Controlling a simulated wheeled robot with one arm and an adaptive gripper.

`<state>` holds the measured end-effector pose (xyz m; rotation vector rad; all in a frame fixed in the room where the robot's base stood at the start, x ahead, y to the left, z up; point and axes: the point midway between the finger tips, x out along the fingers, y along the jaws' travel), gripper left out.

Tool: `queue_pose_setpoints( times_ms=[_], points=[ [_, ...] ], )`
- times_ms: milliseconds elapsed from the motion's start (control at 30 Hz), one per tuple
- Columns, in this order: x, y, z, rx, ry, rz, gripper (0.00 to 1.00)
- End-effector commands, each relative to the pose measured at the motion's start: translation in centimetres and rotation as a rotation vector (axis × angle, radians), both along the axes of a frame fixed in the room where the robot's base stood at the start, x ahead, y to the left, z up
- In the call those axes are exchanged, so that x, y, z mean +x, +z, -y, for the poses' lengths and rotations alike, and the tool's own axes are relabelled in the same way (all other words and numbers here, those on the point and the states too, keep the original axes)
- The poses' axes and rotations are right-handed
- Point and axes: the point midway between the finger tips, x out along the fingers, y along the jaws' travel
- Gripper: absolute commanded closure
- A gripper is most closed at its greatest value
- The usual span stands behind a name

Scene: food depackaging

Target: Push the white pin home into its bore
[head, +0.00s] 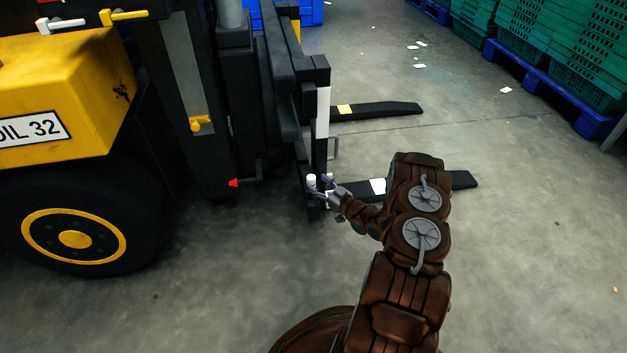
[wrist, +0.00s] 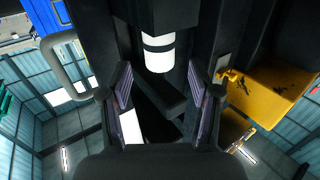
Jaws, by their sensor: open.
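The white pin (wrist: 159,54) is a short cylinder with a dark band, standing out of a dark part of the forklift in the wrist view. Its bore is not visible. In the head view a small white end (head: 311,180), seemingly the pin, shows at the lower end of the forklift's carriage. My gripper (head: 324,187) is beside it there. In the wrist view my gripper (wrist: 158,78) is open, with one finger on each side below the pin. The pin lies in line with the gap, and I see no finger touching it.
The yellow forklift (head: 70,95) fills the left, with a big black wheel (head: 75,240). Two dark forks (head: 385,110) reach right along the floor, one passing behind my arm. Green crates (head: 560,60) on blue pallets stand far right. The floor right of my arm is clear.

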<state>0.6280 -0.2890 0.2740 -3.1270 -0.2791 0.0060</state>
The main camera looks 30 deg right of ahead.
Motion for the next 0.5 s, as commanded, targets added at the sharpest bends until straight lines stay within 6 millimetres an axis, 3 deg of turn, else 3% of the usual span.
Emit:
queue_pose_setpoints(
  times_ms=[200,500],
  points=[
    [-4.3,0.1,0.9,0.002,-0.005,0.003,0.38],
    [-7.6,0.1,1.4,0.000,-0.002,0.003,0.38]
  ],
)
